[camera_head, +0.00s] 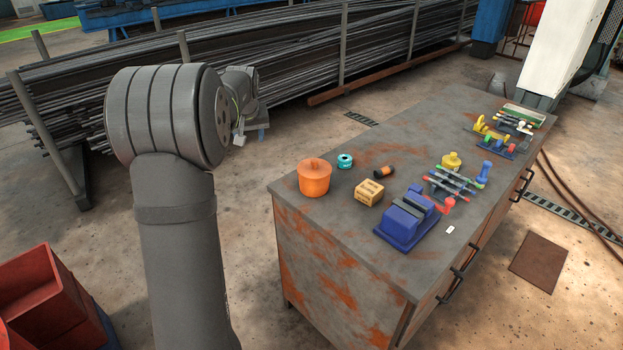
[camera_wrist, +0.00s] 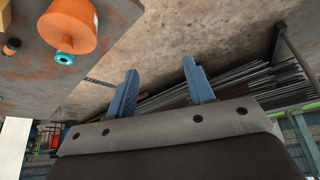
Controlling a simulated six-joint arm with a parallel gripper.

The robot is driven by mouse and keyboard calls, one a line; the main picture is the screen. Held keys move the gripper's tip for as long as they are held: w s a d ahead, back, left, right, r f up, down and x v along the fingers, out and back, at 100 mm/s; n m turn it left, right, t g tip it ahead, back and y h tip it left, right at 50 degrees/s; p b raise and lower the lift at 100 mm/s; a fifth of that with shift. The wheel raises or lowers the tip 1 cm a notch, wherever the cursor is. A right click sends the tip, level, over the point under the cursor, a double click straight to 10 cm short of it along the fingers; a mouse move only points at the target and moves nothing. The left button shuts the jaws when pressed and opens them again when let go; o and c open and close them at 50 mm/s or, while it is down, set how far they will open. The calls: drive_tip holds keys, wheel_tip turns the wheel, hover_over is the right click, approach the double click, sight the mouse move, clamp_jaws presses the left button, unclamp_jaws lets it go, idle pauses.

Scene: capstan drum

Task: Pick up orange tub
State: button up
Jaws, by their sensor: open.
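The orange tub (camera_head: 314,180) is a round pot with a knobbed lid. It stands upright on the left end of the workbench in the head view. In the wrist view the orange tub (camera_wrist: 70,27) is at the upper left, outside the space between the fingers. My gripper (camera_wrist: 160,77) is open and empty, its two blue-grey fingers spread apart, pointing past the bench edge towards the floor.
A teal spool (camera_head: 345,161) stands close to the tub's right. A wooden block (camera_head: 369,192), a dark cylinder with an orange band (camera_head: 384,172) and a blue vise (camera_head: 408,220) are also on the workbench (camera_head: 350,234). Bar stock (camera_head: 290,60) lies racked behind. Bare bench surrounds the tub's front.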

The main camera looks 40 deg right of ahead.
drive_tip(key=s+d+r+m, duration=0.2)
drive_tip(key=s+d, duration=1)
drive_tip(key=d, duration=0.2)
approach(314, 161)
drive_tip(key=shift+g, duration=0.3)
drive_tip(key=x, duration=0.9)
drive_tip(key=shift+w, duration=0.25)
clamp_jaws()
drive_tip(key=shift+d, duration=0.1)
